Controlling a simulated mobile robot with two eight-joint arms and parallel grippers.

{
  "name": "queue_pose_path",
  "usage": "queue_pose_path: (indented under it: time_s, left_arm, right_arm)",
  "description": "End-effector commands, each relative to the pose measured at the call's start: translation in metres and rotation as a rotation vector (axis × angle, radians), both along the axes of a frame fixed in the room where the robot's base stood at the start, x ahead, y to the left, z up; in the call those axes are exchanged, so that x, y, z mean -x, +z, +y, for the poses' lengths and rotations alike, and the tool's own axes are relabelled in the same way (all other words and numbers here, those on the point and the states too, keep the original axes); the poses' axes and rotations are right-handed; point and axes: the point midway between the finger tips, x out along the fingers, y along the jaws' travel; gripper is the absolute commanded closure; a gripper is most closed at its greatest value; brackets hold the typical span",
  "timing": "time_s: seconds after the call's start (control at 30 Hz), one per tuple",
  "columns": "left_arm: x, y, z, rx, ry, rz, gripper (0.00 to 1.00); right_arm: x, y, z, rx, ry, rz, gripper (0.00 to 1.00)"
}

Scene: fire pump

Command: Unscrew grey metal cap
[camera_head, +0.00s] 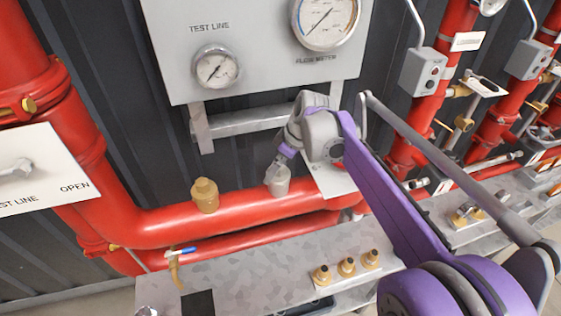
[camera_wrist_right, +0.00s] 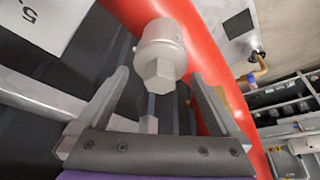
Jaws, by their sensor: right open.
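The grey metal cap (camera_head: 278,181) sits on top of the red pipe (camera_head: 240,217), right of a brass cap (camera_head: 205,195). In the right wrist view the cap (camera_wrist_right: 161,48) has a round body with a hexagonal end facing the camera. My right gripper (camera_head: 283,158) is right at the cap in the head view. In the wrist view its two fingers (camera_wrist_right: 160,75) are open on either side of the hexagonal end, with gaps visible. No grip on the cap shows. My left gripper is not in view.
A grey gauge panel (camera_head: 270,75) stands above the pipe, with a bracket below it. A blue-handled valve (camera_head: 183,251) is at lower left. Several brass fittings (camera_head: 347,267) stand on the grey ledge (camera_head: 255,268). Red pipes with boxes crowd the right.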

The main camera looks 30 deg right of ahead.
Motion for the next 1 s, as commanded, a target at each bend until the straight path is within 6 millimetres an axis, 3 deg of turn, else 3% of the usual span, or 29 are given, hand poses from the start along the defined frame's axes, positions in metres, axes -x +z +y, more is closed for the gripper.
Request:
queue_pose_path:
  time_s: [0.17, 0.6, 0.63, 1.0]
  left_arm:
    - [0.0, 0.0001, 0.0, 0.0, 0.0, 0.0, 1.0]
    - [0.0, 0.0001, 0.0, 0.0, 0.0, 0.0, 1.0]
    - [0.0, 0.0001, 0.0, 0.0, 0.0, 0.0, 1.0]
    - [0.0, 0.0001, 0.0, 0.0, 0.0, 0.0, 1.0]
  right_arm:
    - [-0.0002, 0.0002, 0.0, 0.0, 0.0, 0.0, 0.0]
    - [0.0, 0.0004, -0.0001, 0.0, 0.0, 0.0, 0.77]
    - [0.0, 0.0004, -0.0001, 0.0, 0.0, 0.0, 0.22]
    - [0.0, 0.0004, -0.0001, 0.0, 0.0, 0.0, 0.85]
